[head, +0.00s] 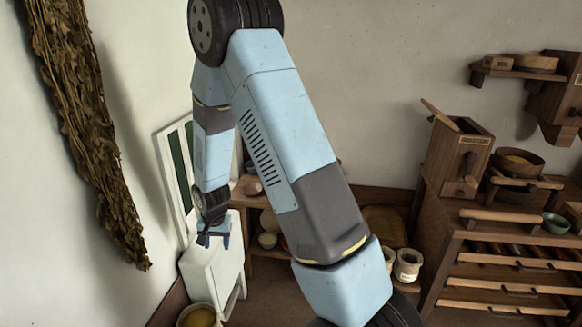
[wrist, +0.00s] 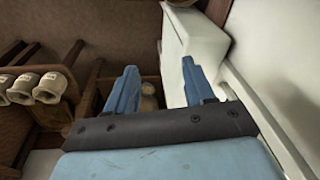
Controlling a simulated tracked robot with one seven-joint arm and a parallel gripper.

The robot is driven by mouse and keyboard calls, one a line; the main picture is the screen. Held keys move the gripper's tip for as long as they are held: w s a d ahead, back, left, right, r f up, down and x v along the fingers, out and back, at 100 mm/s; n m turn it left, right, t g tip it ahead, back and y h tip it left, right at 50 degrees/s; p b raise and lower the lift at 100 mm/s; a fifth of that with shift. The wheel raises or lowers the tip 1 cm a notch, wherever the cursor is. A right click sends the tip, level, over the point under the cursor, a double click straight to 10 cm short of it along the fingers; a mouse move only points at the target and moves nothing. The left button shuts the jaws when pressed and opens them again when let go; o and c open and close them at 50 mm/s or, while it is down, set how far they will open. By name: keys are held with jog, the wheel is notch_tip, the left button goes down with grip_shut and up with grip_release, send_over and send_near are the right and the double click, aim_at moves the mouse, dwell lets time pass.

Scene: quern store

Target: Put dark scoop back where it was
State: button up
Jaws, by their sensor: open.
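I cannot make out the dark scoop for certain in either view. My gripper (head: 213,238) hangs at the left of the head view, in front of the white cabinet (head: 212,275). In the wrist view its two blue fingers (wrist: 160,75) are spread apart with nothing between them.
A low wooden shelf (head: 247,197) with bowls stands behind my arm. Pale sacks or jars (head: 408,264) stand right of it, and several show in the wrist view (wrist: 48,88). Dried plants (head: 85,120) hang left.

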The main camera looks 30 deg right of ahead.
jog(key=s+d+r+n+t, duration=0.1)
jog(key=s+d+r, duration=0.2)
jog(key=r, duration=0.6)
jog(key=s+d+r+n, duration=0.1)
jog(key=s+d+r, duration=0.15)
jog(key=r, duration=0.55)
jog(key=s+d+r+t, duration=0.15)
jog(key=s+r, duration=0.25)
jog(key=r, duration=0.5)
jog(key=s+d+r+n, duration=0.1)
jog(key=s+d+r, duration=0.1)
jog(key=s+r, duration=0.3)
jog(key=s+d+r+n+t, duration=0.1)
jog(key=s+r, duration=0.5)
jog(key=s, duration=0.7)
jog(key=shift+s+d+n, duration=0.35)
jog(key=shift+d+n, duration=0.15)
jog(key=shift+d, duration=0.25)
